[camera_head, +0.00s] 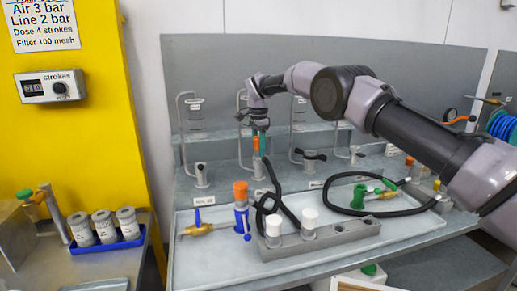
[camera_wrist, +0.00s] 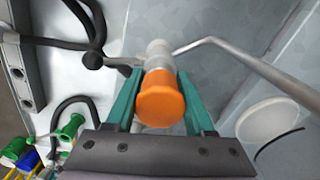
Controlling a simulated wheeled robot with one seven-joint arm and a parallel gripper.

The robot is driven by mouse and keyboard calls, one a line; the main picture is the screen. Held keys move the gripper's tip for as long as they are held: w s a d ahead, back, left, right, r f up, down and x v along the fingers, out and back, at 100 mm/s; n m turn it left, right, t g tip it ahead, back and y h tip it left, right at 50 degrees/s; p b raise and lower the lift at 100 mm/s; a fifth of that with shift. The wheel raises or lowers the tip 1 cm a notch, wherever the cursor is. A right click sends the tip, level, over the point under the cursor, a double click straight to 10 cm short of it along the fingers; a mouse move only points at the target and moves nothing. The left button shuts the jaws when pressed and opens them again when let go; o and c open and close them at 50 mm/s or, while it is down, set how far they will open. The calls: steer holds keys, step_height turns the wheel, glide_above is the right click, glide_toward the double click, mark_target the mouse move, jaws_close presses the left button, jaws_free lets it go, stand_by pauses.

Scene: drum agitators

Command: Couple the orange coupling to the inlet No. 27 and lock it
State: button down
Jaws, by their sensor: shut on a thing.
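My gripper (camera_head: 259,132) is shut on the orange coupling (camera_head: 257,144). In the wrist view its teal fingers (camera_wrist: 160,100) stand on either side of the coupling (camera_wrist: 160,100). In the head view the coupling is just above a grey inlet post (camera_head: 258,170) on the bench. A pale grey cylinder (camera_wrist: 158,50) shows in line beyond the coupling in the wrist view, with a black-ended lever (camera_wrist: 92,60) beside it. I cannot tell whether the coupling is seated on the post. The inlet numbers are too small to read.
Similar posts (camera_head: 201,175) stand to the left and right, with bent pipes (camera_head: 182,130) behind. In front, a tray (camera_head: 190,270) holds a grey block (camera_head: 330,238) with white caps, an orange-topped blue fitting (camera_head: 241,215), a green fitting (camera_head: 359,195) and black hoses.

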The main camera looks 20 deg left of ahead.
steer(key=shift+c, duration=1)
jaws_free()
steer(key=shift+f, duration=0.1)
steer(key=shift+c, duration=0.4)
steer(key=shift+r, duration=5.05)
